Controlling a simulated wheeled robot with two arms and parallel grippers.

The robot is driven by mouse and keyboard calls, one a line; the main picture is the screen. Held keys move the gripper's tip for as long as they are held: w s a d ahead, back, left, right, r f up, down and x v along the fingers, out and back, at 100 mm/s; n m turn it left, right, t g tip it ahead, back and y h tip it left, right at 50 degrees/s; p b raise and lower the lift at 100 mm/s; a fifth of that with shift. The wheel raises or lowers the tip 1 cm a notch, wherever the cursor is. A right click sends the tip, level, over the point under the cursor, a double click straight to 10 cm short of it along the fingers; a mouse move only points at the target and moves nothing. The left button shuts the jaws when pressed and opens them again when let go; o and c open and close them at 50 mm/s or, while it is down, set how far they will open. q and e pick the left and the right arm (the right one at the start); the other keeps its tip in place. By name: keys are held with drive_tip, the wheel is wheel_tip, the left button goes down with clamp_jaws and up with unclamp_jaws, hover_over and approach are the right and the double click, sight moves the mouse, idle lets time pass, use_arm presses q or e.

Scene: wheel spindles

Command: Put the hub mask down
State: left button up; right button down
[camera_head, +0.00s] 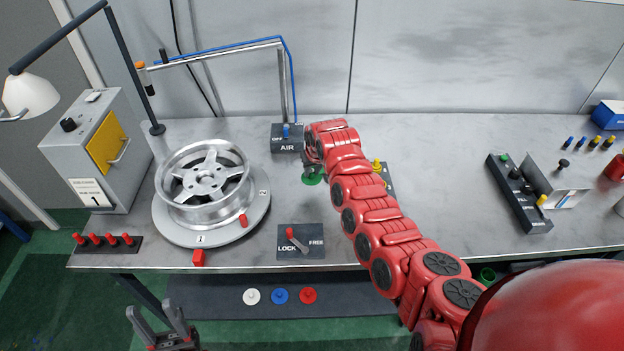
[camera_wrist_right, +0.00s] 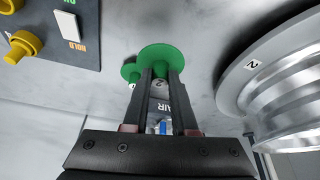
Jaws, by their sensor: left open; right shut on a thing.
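The green hub mask (camera_wrist_right: 170,52) is a round disc between the fingertips of my right gripper (camera_wrist_right: 162,75) in the right wrist view. In the head view the green mask (camera_head: 313,180) shows partly below my right gripper (camera_head: 312,167), near the table top; whether it touches the table is unclear. A smaller green shape (camera_wrist_right: 131,71) shows beside the mask; I cannot tell if it is a reflection or another piece. My left gripper (camera_head: 160,318) is open and empty, low in front of the table. White (camera_head: 251,296), blue (camera_head: 280,296) and red (camera_head: 308,295) masks lie on the lower dark mat.
A wheel (camera_head: 203,185) sits on a turntable (camera_head: 225,240) at left. The AIR box (camera_head: 287,145) stands behind my right gripper. A LOCK/FREE lever plate (camera_head: 298,250) is in front. A panel with a yellow knob (camera_wrist_right: 25,45) is close by.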

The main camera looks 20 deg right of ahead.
sight(312, 180)
drive_tip(key=shift+f, duration=1.15)
wheel_tip(312, 180, down, 2)
drive_tip(key=shift+f+p, duration=0.15)
drive_tip(key=shift+p, duration=0.3)
drive_tip(key=shift+f, duration=0.15)
drive_tip(key=shift+f, duration=0.1)
drive_tip(key=shift+f, duration=0.15)
drive_tip(key=c, duration=0.7)
unclamp_jaws()
